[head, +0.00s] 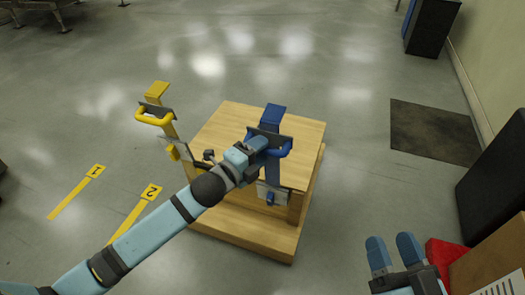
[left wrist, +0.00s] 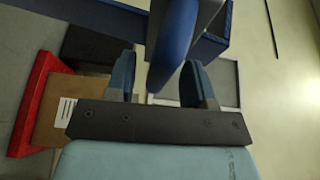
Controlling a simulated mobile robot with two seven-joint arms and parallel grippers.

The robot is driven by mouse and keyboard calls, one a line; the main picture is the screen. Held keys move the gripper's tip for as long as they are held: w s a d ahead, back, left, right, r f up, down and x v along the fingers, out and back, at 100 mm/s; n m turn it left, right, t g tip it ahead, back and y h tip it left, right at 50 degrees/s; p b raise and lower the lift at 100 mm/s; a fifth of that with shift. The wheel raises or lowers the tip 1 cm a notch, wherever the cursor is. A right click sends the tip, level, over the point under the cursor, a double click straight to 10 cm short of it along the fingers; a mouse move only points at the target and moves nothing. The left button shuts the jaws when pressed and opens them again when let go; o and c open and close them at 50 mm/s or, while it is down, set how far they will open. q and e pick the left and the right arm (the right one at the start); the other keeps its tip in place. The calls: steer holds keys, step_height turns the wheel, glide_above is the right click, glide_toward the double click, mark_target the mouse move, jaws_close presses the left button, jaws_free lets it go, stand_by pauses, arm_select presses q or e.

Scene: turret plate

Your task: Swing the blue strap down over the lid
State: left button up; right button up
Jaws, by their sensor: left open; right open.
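The blue strap (head: 273,116) stands up from its hinge at the near right side of the wooden box, with a blue loop handle (head: 286,149) on it. The box's wooden lid (head: 235,118) is partly hidden behind my left arm. My left gripper (head: 262,144) is at the blue handle. In the left wrist view, the blue handle (left wrist: 173,45) lies between the open fingers of my left gripper (left wrist: 160,68), with gaps on both sides. My right gripper (head: 393,250) is open and empty at the lower right, well away from the box.
A yellow strap (head: 157,92) with a yellow handle stands up at the box's left side. Floor markers 1 (head: 77,191) and 2 (head: 135,212) lie to the left. A red object (head: 444,252) and a cardboard box (head: 492,258) are beside my right gripper. A dark mat (head: 432,130) lies on the right.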

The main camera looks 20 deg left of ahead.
arm_select(q)
steer(key=shift+w+d, duration=0.25)
steer(key=shift+w, duration=0.35)
jaws_close()
arm_select(e)
steer(key=shift+a+r, duration=0.15)
steer(key=shift+r, duration=0.25)
arm_select(q)
steer(key=shift+r, duration=0.15)
